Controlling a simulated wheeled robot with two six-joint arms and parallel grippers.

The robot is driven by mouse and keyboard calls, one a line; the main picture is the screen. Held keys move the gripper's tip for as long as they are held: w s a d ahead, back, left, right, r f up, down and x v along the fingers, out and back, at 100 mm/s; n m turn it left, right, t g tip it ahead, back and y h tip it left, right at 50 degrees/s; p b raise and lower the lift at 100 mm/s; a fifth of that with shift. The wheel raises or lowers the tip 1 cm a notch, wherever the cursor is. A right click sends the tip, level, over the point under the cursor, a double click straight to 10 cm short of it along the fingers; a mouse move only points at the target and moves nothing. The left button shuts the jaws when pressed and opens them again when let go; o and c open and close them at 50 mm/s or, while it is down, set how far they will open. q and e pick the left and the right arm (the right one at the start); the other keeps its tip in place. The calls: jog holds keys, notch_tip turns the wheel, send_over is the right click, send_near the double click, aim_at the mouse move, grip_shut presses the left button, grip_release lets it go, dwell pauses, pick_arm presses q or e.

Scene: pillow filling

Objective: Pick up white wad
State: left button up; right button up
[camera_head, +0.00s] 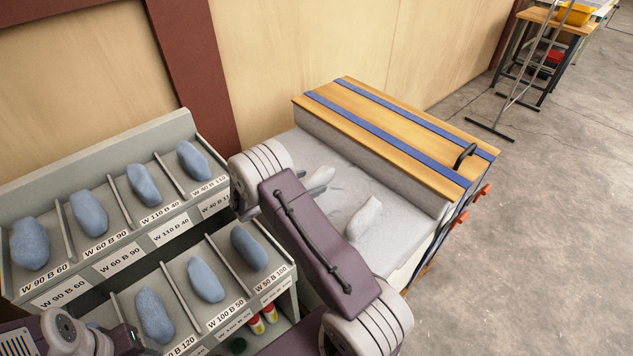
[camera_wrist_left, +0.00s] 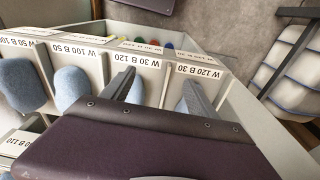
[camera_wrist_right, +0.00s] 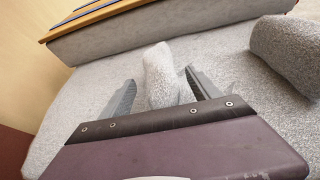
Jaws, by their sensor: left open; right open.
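Two white wads lie on the pale grey padded surface of a box. In the head view, one wad (camera_head: 320,179) is partly hidden by my right arm and the other (camera_head: 365,219) lies clear of it. In the right wrist view, my right gripper (camera_wrist_right: 160,80) is open, with one wad (camera_wrist_right: 158,72) between its fingers and a gap on the left side. The other wad (camera_wrist_right: 288,52) lies to the right. My left gripper (camera_wrist_left: 158,80) is open and empty over the labelled bins; its arm end shows at the head view's lower left.
A grey two-tier rack (camera_head: 183,122) holds several blue wads in labelled bins at left. A wooden lid with blue straps (camera_head: 390,125) stands at the back of the box. Open floor (camera_head: 540,220) lies to the right; a table (camera_head: 565,20) stands far off.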

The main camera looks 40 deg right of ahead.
jog(key=x, duration=0.4)
jog(key=shift+w+d+f, duration=0.1)
jog(key=shift+d+f, duration=0.1)
jog(key=shift+f, duration=0.05)
jog(key=shift+a+r, duration=0.1)
jog(key=shift+c, duration=0.5)
grip_shut()
jog(key=shift+r, duration=0.1)
jog(key=shift+r, duration=0.3)
jog(key=r, duration=0.2)
jog(key=s+r, duration=0.1)
jog(key=r, duration=0.1)
jog(key=shift+s+r+p, duration=0.1)
jog(key=shift+p, duration=0.25)
jog(key=s+d+r, duration=0.1)
jog(key=s+r, duration=0.5)
jog(key=s, duration=0.4)
jog(key=shift+s+d+p, duration=0.25)
jog(key=shift+d+p, duration=0.1)
